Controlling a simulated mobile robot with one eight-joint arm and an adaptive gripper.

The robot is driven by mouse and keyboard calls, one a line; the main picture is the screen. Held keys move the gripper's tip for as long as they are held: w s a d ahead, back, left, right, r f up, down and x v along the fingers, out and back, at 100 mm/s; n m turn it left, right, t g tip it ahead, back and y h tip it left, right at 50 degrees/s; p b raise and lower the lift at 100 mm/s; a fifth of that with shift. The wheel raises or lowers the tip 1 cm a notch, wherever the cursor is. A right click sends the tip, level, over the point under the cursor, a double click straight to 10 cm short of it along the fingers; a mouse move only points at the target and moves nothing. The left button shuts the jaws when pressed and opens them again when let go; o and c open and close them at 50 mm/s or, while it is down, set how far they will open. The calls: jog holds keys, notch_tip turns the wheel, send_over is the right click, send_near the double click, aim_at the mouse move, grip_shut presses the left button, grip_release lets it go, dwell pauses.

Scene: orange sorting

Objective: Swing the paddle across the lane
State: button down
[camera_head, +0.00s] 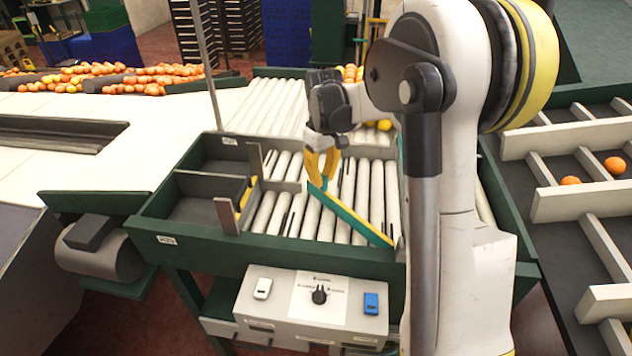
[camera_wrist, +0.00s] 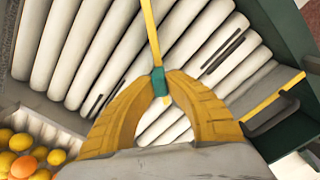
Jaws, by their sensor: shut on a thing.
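The paddle (camera_head: 350,219) is a long, thin bar, teal on its side with a yellow edge. It slants across the white roller lane (camera_head: 290,215) from my gripper toward the front right corner of the green frame. My gripper (camera_head: 318,180), with yellow fingers, is shut on the paddle's far end above the rollers. In the wrist view, the fingertips (camera_wrist: 160,84) close around a teal part of the paddle, and its yellow edge (camera_wrist: 152,35) runs up the picture. My arm hides the lane's right side in the head view.
Dark compartments (camera_head: 205,184) with upright grey posts stand left of the lane. Yellow fruit and an orange (camera_wrist: 24,166) sit beyond the rollers. A control box (camera_head: 310,300) with a black knob is at the front. A sorting rack (camera_head: 580,205) with oranges stands at right.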

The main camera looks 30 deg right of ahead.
jog(key=shift+d, duration=0.15)
jog(key=c, duration=1.4)
grip_release()
notch_tip(320, 180, up, 12)
